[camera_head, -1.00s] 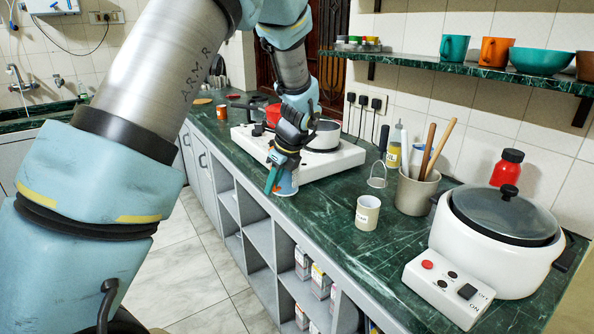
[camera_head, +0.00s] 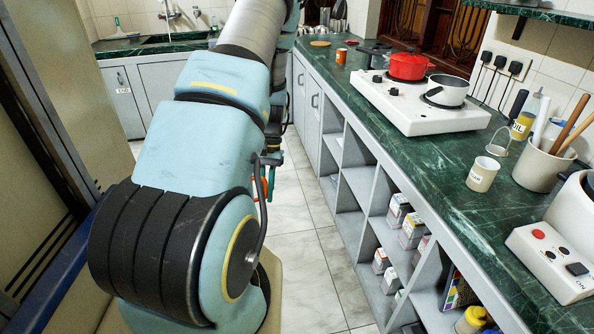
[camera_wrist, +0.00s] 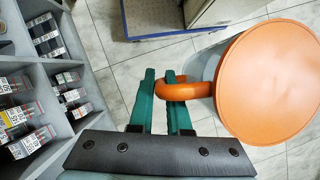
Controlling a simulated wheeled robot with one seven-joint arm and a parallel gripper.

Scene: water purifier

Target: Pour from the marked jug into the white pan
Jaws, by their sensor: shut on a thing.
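My gripper (camera_wrist: 161,76) has its green fingers shut on the orange handle of a jug (camera_wrist: 272,82). In the wrist view the jug has a broad round orange top and a pale grey-blue side, and hangs over the tiled floor. No mark on it shows. In the head view my arm hides most of the gripper and jug; a little green and orange shows beside it. The white pan (camera_head: 446,91) stands on the right of the white stove (camera_head: 425,118), on the counter, well to the right of my gripper.
A red pot (camera_head: 408,66) stands beside the pan. On the green counter (camera_head: 420,160) are a labelled cup (camera_head: 482,175), a utensil holder (camera_head: 540,168) and a white cooker at right. Open shelves with boxes (camera_head: 412,230) lie below. The floor (camera_head: 305,250) between is clear.

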